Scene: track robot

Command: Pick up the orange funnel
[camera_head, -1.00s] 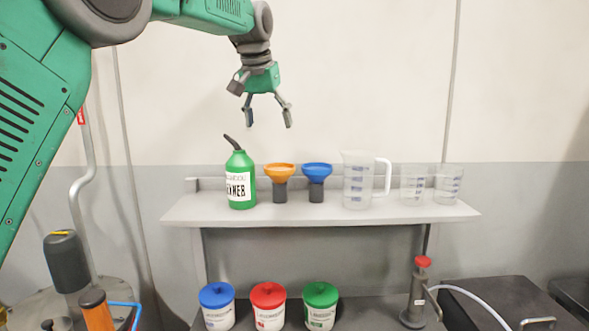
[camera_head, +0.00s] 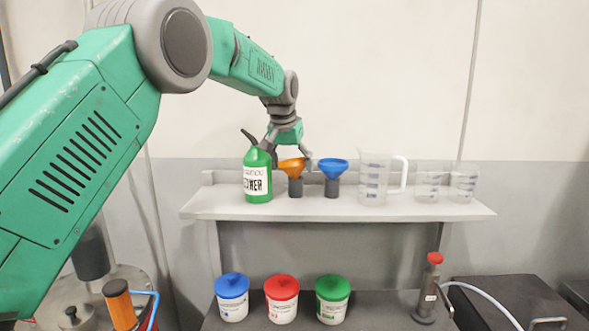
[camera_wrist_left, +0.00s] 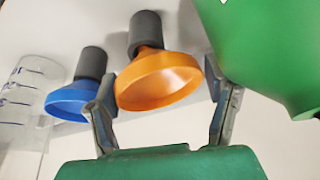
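The orange funnel (camera_head: 291,167) stands in a dark holder (camera_head: 295,187) on the white shelf, between a green bottle and a blue funnel. Its rim looks slightly tilted in the head view. My left gripper (camera_head: 291,155) reaches down over it from above. In the left wrist view, the orange funnel (camera_wrist_left: 160,80) lies between the two spread fingers of my left gripper (camera_wrist_left: 162,108). Both fingers are close to its rim; I cannot tell whether they touch it. My right gripper is not in view.
The green bottle (camera_head: 257,180) stands close on the left and the blue funnel (camera_head: 333,166) close on the right. A clear jug (camera_head: 374,180) and two clear beakers stand further right on the shelf (camera_head: 340,212). Tubs with blue, red (camera_head: 281,300) and green lids stand below.

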